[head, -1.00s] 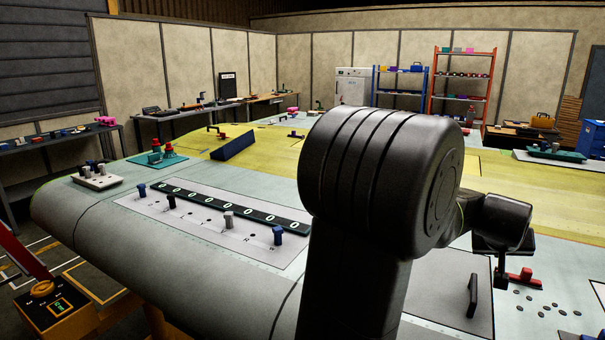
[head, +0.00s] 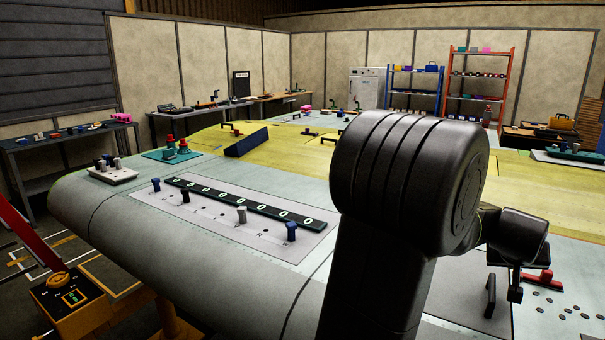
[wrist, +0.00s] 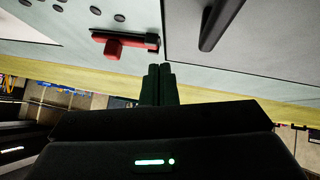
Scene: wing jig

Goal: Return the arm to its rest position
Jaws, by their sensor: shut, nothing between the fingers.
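My arm (head: 400,200) rises in front of the wing panel in the head view, with its wrist bent out to the right. My gripper (head: 515,290) points down over the panel beside a dark upright handle, partly hidden by my wrist. In the wrist view my gripper (wrist: 160,72) shows its two dark fingers together, with nothing between them. A red clamp-like piece (wrist: 124,43) lies just beyond the fingertips, and it also shows in the head view (head: 543,279). I cannot tell whether the fingers touch anything.
The black handle (head: 490,297) stands close to my gripper. A dark numbered strip (head: 250,205) with several pegs lies on the wing to the left. A teal fixture (head: 172,155) and blue wedge (head: 247,141) stand farther back. A yellow control box (head: 70,295) is at lower left.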

